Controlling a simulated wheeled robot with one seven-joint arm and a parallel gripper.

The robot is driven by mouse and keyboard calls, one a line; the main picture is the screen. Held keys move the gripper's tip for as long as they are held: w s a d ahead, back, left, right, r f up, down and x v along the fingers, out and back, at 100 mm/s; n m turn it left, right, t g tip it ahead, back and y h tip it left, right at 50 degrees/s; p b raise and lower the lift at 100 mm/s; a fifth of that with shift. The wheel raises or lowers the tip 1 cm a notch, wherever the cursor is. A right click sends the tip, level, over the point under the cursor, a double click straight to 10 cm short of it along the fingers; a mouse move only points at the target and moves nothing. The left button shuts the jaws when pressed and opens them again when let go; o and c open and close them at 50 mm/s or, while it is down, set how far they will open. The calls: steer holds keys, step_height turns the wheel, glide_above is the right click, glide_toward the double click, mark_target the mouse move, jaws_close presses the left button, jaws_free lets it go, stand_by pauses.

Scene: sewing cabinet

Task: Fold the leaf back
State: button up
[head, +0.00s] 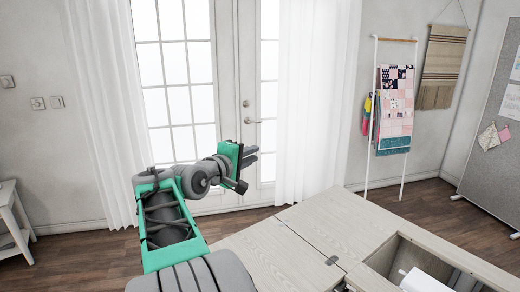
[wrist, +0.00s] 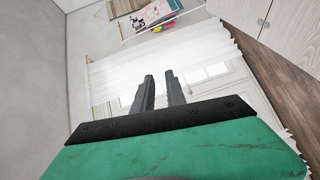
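The sewing cabinet's pale wood top shows at the lower right of the head view. One flat panel, seemingly the leaf (head: 268,256), lies level on the left side of a diagonal seam, with a small dark hinge (head: 332,260) on the seam. The fixed top (head: 335,220) lies on the other side of the seam. My gripper (head: 257,154) is raised in the air behind and above the leaf, apart from it. In the wrist view, the gripper (wrist: 160,75) has two dark fingers with a narrow gap and nothing between them. My arm hides part of the cabinet's left side.
A white sewing machine (head: 423,281) sits in the cabinet's open well. A quilt rack (head: 374,120) stands behind at the right, and a pinboard (head: 490,130) at the far right. White curtains (head: 310,100) and glass doors are behind my gripper. A small white table (head: 12,222) is at left.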

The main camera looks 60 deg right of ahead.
steer(key=d, duration=0.3)
steer(key=d+f+p, duration=0.1)
steer(key=d, duration=0.1)
steer(key=shift+s+d, duration=0.15)
steer(key=shift+s, duration=0.05)
jaws_close()
stand_by(0.6)
steer(key=shift+c, duration=1.2)
jaws_free()
steer(key=shift+o, duration=1.2)
